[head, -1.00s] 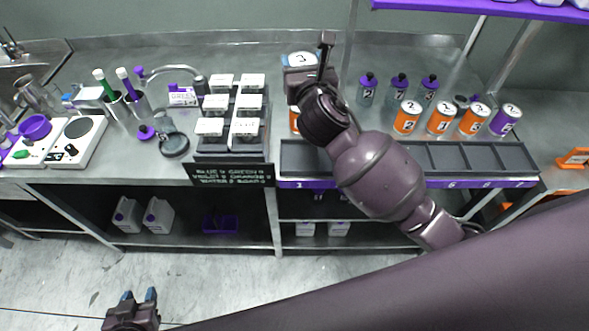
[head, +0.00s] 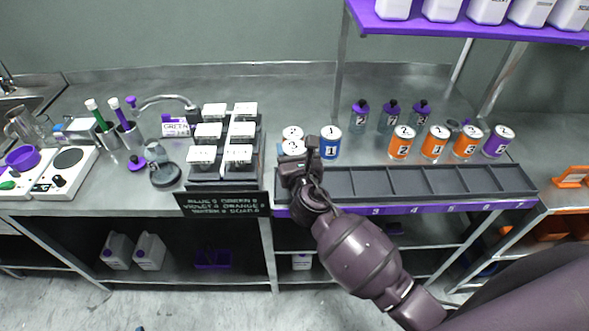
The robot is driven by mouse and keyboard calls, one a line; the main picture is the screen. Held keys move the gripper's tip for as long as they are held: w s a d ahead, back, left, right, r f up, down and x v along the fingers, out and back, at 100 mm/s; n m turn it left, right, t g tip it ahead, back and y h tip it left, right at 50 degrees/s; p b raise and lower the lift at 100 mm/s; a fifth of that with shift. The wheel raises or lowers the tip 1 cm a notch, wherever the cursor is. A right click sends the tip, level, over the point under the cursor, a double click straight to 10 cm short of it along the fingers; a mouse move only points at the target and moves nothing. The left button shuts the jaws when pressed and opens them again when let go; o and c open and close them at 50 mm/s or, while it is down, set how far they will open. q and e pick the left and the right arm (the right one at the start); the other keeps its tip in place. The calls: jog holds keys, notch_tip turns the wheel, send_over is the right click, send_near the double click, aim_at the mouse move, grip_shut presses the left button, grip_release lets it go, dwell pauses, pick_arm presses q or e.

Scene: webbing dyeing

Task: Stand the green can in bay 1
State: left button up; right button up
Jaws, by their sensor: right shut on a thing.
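My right gripper (head: 300,168) is shut on a can (head: 291,147) with a white numbered top. It holds the can near the left end of the rack. The can's side is mostly hidden by the gripper, so I cannot make out its colour. The dark rack (head: 420,183) has a row of empty bays along the bench front. Labels from 3 to 7 show, but bay 1 at the left end is largely hidden by my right gripper and wrist. Only a tiny blue tip of my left gripper (head: 140,328) shows at the bottom edge.
Orange cans (head: 400,143) and a violet can (head: 497,142) stand behind the rack. White-topped blocks (head: 239,153) stand to the left, above a dark sign (head: 226,202).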

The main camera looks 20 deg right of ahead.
jog(key=shift+f, duration=0.6)
jog(key=shift+f+b, duration=1)
jog(key=shift+f, duration=1.05)
jog(key=shift+f, duration=0.1)
jog(key=o, duration=0.7)
jog(key=shift+f, duration=0.15)
jog(key=o, duration=0.5)
jog(key=shift+c, duration=0.2)
